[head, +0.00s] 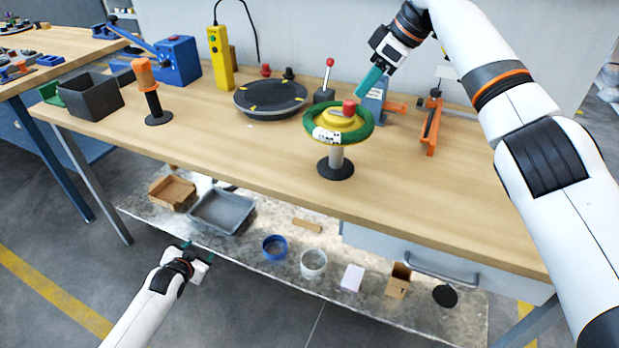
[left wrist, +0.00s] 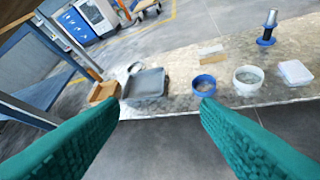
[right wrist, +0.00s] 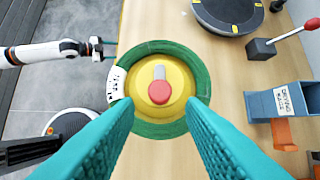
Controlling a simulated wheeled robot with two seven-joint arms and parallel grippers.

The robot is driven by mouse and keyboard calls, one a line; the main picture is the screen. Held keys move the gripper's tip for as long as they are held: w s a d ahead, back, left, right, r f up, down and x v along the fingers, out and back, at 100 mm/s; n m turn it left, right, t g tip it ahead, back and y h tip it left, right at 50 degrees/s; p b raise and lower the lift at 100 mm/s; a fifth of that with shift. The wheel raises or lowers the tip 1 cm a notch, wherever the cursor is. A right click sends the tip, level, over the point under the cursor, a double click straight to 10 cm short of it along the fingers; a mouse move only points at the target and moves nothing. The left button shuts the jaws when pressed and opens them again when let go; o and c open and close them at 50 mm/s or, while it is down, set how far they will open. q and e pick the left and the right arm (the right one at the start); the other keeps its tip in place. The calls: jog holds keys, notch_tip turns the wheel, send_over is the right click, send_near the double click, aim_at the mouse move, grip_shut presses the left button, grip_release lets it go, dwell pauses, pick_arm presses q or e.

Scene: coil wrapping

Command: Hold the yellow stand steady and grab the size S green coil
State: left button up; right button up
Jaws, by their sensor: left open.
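The yellow stand (head: 347,119) is upright on the workbench, with a yellow disc top, red knob, grey post and black base. The green coil (head: 366,133) lies around its yellow top and carries a white label whose text I cannot read. In the right wrist view the coil (right wrist: 150,133) rings the yellow disc (right wrist: 178,77). My right gripper (head: 369,83) is above and just behind the stand, open and empty, its teal fingers pointing down towards the coil. My left gripper (head: 197,252) is open and empty, low in front of the bench, away from the stand.
A black turntable (head: 270,98), a red-knobbed lever (head: 327,80) and a blue-and-orange fixture (head: 376,98) stand near the yellow stand. An orange-handled post (head: 148,90) is at the left. The bench front is clear. A lower shelf holds a grey tray (head: 222,210) and rings.

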aim_at(333, 154)
pick_arm(q)
jog(key=w+r+m+t+h, duration=0.15)
jog(key=w+r, duration=0.25)
jog(key=r, duration=0.9)
jog(key=w+r+m+t, duration=0.1)
jog(key=w+r+t, duration=0.25)
jog(key=r, duration=0.95)
jog(key=d+h, duration=0.1)
jog(key=d, duration=0.5)
jog(key=d+h, duration=0.2)
jog(key=d, duration=0.4)
jog(key=s+d+n+h, duration=0.1)
jog(key=d, duration=0.6)
jog(key=shift+f, duration=0.4)
jog(key=s+d+h, duration=0.1)
jog(key=d, duration=0.2)
jog(key=s+d+r+h, duration=0.1)
jog(key=d, duration=0.3)
jog(key=s+d+n+h, duration=0.1)
jog(key=d, duration=0.3)
jog(key=shift+d+r, duration=0.25)
jog(key=shift+r, duration=0.1)
jog(key=shift+w+d, duration=0.2)
jog(key=shift+w, duration=0.05)
jog(key=x, duration=1.1)
jog(key=shift+w+d, duration=0.15)
